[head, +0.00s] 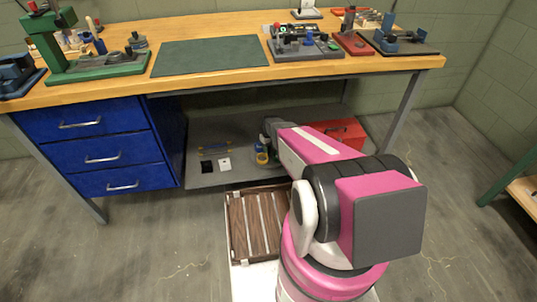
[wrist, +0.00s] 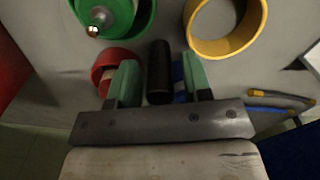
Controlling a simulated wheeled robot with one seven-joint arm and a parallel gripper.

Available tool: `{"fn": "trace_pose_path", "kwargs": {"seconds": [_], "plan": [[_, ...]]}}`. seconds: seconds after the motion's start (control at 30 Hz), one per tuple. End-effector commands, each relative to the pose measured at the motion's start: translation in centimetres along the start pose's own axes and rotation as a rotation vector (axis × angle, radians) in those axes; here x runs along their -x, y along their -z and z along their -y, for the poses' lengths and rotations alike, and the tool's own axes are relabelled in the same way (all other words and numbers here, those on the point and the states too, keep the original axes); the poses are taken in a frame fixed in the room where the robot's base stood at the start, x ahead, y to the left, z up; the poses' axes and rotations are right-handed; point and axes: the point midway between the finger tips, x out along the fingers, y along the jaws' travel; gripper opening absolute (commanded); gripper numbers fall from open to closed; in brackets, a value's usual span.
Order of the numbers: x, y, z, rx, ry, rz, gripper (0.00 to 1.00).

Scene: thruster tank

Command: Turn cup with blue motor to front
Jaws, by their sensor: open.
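My gripper (wrist: 160,78) is open, its two green-padded fingers apart, over the lower shelf under the workbench. A black cylinder (wrist: 160,72) shows between the fingers, and I cannot tell whether it touches them. A blue part (wrist: 180,82) shows beside the right finger and is partly hidden by it; I cannot tell if it is the blue motor. A red cup (wrist: 108,67) is at the left finger, partly covered. A green cup (wrist: 104,14) with a metal-tipped part is at the upper left, and an empty yellow cup (wrist: 190,28) at the upper right.
Blue drawers (head: 95,145) stand to the left. The bench top (head: 210,83) is above. Blue-and-yellow cable pieces (wrist: 282,102) lie at right in the wrist view.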

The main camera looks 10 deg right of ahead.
Motion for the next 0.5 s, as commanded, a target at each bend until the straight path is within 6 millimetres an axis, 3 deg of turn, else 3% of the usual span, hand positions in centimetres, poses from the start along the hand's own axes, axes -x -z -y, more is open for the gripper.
{"fn": "trace_pose_path", "kwargs": {"seconds": [0.03,0.07,0.17,0.37,0.5], "plan": [[0.01,0.0,0.0,0.0,0.0,0.0,0.45],[0.01,0.0,0.0,0.0,0.0,0.0,0.38],[0.02,0.0,0.0,0.0,0.0,0.0,0.06],[0.02,0.0,0.0,0.021,0.0,0.0,0.04],[0.03,-0.01,0.0,0.145,0.0,0.001,0.05]]}}
